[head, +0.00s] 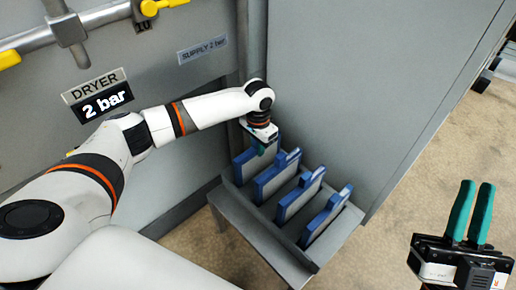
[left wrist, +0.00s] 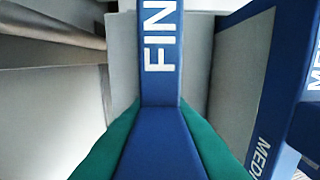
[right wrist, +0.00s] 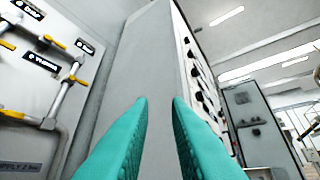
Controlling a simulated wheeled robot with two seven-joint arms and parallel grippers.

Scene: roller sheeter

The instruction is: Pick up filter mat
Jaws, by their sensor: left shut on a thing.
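Several blue-framed filter mats with pale panels stand upright in a row in a grey rack (head: 262,238). My left gripper (head: 262,150) is at the mat at the left end of the row (head: 245,165). In the left wrist view its green fingers (left wrist: 158,140) lie on both sides of a blue tab on this mat, marked "FIN" (left wrist: 160,45), and are shut on it. The mat still appears to stand in the rack. A neighbouring mat (left wrist: 262,110) reads "MED". My right gripper (head: 470,212) is open and empty, at the right of the head view; its fingers show apart in the right wrist view (right wrist: 160,125).
A tall grey cabinet (head: 350,80) stands right behind the rack. The wall panel at left carries a "DRYER 2 bar" sign (head: 98,95), a "SUPPLY 2 bar" label (head: 202,49) and pipes with yellow handles (head: 165,5). Carpeted floor (head: 410,190) is clear right of the rack.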

